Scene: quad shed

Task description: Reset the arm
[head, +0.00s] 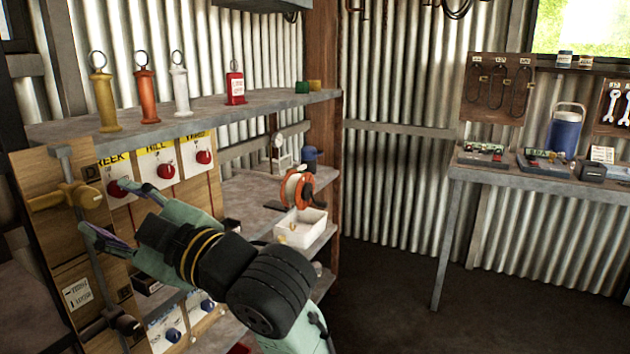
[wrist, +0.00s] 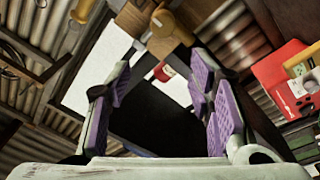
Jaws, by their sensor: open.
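My gripper (head: 100,207) is at the left in the head view, in front of a wooden board (head: 30,170) with switches and handles. Its two fingers are spread apart with nothing held between them. The upper finger is near a red knob (head: 117,188) on the panel labelled "CREEK", and I cannot tell whether they touch. A yellow handle (head: 62,195) on a grey rod is left of the fingertips. In the wrist view my gripper (wrist: 160,62) shows open purple pads, with a red knob (wrist: 164,72) and a yellow-brown handle (wrist: 165,25) beyond them.
A shelf (head: 220,112) above the board carries yellow, orange and white ringed handles and a red tag. A white bin (head: 301,228) and an orange reel (head: 297,189) sit on lower shelving to the right. A workbench (head: 520,176) stands far right. Open floor (head: 385,300) lies between.

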